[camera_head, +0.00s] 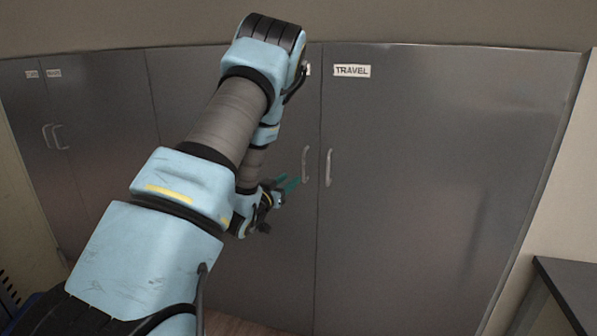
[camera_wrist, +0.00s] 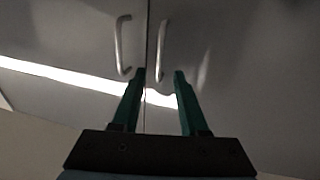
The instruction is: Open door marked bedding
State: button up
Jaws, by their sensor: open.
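A grey metal cabinet has tall doors in the head view. The right door (camera_head: 430,150) is labelled TRAVEL and has a bar handle (camera_head: 328,167). The door left of it (camera_head: 285,260) has its own handle (camera_head: 305,165); its label is mostly hidden by my arm. No label reading BEDDING is legible. My gripper (camera_head: 287,184) is open, with green fingers, just left of that door's handle. In the wrist view, the right handle's (camera_wrist: 161,50) end shows between the fingertips; I cannot tell whether they surround it. The left handle (camera_wrist: 122,45) lies outside the fingers. The doors look shut.
Two more shut doors stand at the left, with handles (camera_head: 53,137) and small unreadable labels (camera_head: 43,74). A dark table (camera_head: 570,285) stands at the lower right, beside the pale wall. Wooden floor shows in front of the cabinet.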

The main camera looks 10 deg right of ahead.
aim_at(303, 169)
jog(key=p+x, duration=0.2)
jog(key=x, duration=0.8)
jog(key=shift+p, duration=0.4)
jog(key=shift+c, duration=0.4)
grip_shut()
dwell(0.4)
